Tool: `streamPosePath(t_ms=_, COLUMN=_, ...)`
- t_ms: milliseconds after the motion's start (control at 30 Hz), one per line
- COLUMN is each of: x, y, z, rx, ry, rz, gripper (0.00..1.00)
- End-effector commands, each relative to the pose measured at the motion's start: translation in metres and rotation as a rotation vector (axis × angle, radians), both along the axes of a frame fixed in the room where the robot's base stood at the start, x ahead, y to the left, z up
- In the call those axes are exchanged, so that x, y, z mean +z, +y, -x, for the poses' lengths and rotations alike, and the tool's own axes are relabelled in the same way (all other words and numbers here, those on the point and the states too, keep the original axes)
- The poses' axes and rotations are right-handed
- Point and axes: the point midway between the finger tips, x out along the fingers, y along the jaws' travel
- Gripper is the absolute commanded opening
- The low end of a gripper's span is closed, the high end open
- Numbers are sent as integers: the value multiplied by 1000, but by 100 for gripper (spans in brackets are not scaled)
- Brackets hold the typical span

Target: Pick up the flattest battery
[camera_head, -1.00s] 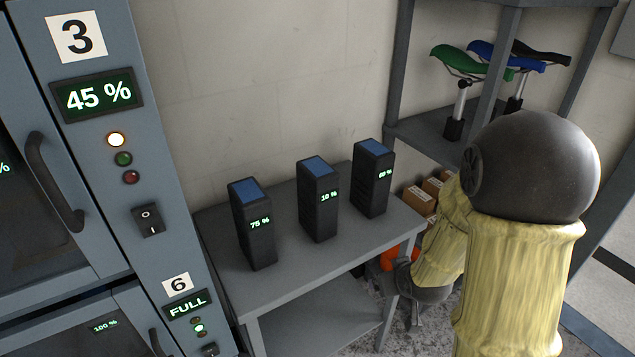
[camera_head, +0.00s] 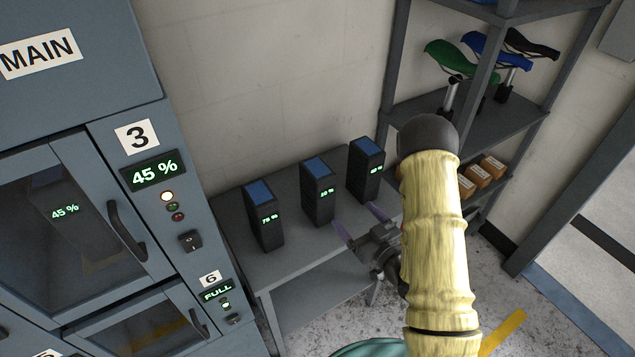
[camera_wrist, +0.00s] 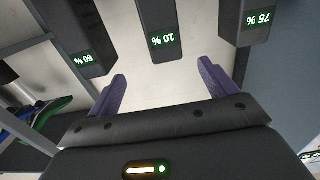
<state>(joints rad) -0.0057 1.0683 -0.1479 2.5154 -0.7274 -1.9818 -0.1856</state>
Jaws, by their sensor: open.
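Three black batteries with blue tops stand upright on a grey table (camera_head: 285,265). The left battery (camera_head: 267,228) reads 75 %, the middle battery (camera_head: 315,205) reads 10 %, and the right battery (camera_head: 364,180) reads 60 % in the wrist view. The 10 % is the lowest of the three. My gripper (camera_head: 358,222) is open and empty at the table's front, facing the middle battery. In the upside-down wrist view, the 10 % battery (camera_wrist: 158,25) sits between and beyond the two purple fingers, with the 60 % battery (camera_wrist: 75,35) and 75 % battery (camera_wrist: 246,18) on either side.
A charging cabinet (camera_head: 120,100) stands left of the table; its slot 3 reads 45 % and slot 6 reads FULL. A grey shelf (camera_head: 480,125) at right holds bike saddles (camera_head: 490,50) and small boxes (camera_head: 485,172). A plain wall is behind the table.

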Motion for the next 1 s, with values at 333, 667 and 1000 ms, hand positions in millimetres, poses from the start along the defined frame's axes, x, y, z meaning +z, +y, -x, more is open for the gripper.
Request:
streamPosePath(t_ms=333, x=0, y=0, z=0, rx=0, ry=-6, rz=-5, gripper=85)
streamPosePath(t_ms=667, x=-5, y=4, z=-8, rx=5, ry=-9, rz=0, gripper=85)
streamPosePath(t_ms=1000, x=-5, y=10, z=-15, rx=7, ry=-10, rz=0, gripper=85)
